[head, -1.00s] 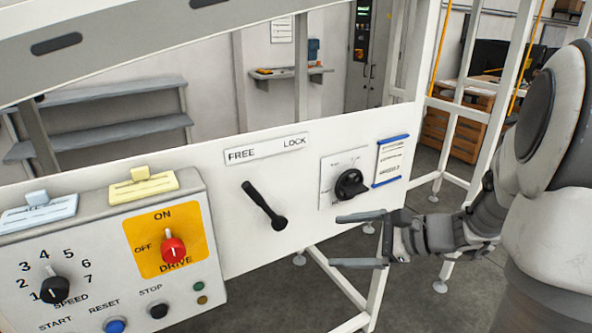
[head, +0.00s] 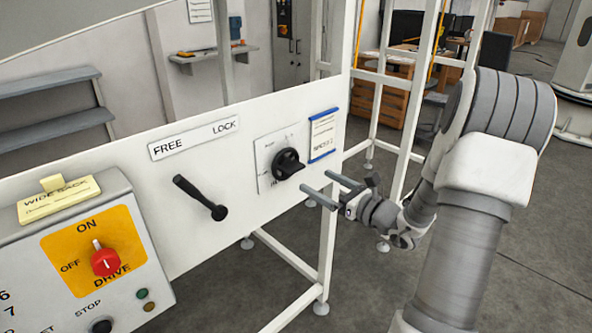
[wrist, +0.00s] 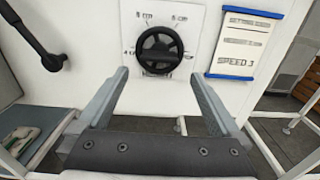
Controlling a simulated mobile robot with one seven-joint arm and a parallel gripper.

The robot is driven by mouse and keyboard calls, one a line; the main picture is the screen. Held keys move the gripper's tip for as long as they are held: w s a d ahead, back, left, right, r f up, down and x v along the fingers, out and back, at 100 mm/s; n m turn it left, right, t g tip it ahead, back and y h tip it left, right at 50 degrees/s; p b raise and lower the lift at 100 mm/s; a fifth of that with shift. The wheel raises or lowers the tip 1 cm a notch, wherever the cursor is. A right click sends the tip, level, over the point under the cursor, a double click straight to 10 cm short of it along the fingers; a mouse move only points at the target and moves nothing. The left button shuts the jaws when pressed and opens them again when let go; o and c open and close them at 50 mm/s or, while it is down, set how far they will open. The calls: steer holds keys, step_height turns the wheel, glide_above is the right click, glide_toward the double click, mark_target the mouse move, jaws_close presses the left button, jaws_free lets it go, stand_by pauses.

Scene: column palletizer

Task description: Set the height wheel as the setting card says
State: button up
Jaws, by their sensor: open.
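The black height wheel (head: 288,163) sits on a white square plate on the white panel, right of the lever. In the wrist view the wheel (wrist: 159,49) is ahead, between and beyond the fingertips, with marks around it too small to read fully. The setting card (head: 322,134), white with blue strips, is right of the wheel. In the wrist view the card (wrist: 242,43) shows a bottom line reading "SPEED 3"; its upper lines are not clear. My gripper (head: 324,189) is open and empty, below and right of the wheel, apart from it.
A black lever (head: 201,198) stands out of the panel under a FREE/LOCK label (head: 194,139). Frame posts (head: 329,184) stand right of the panel.

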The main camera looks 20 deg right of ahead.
mark_target(298, 171)
steer(key=x, duration=0.9)
steer(key=c, duration=1.2)
steer(key=shift+o, duration=0.2)
steer(key=shift+f, duration=0.1)
steer(key=shift+n+b, duration=0.3)
steer(key=shift+b, duration=0.2)
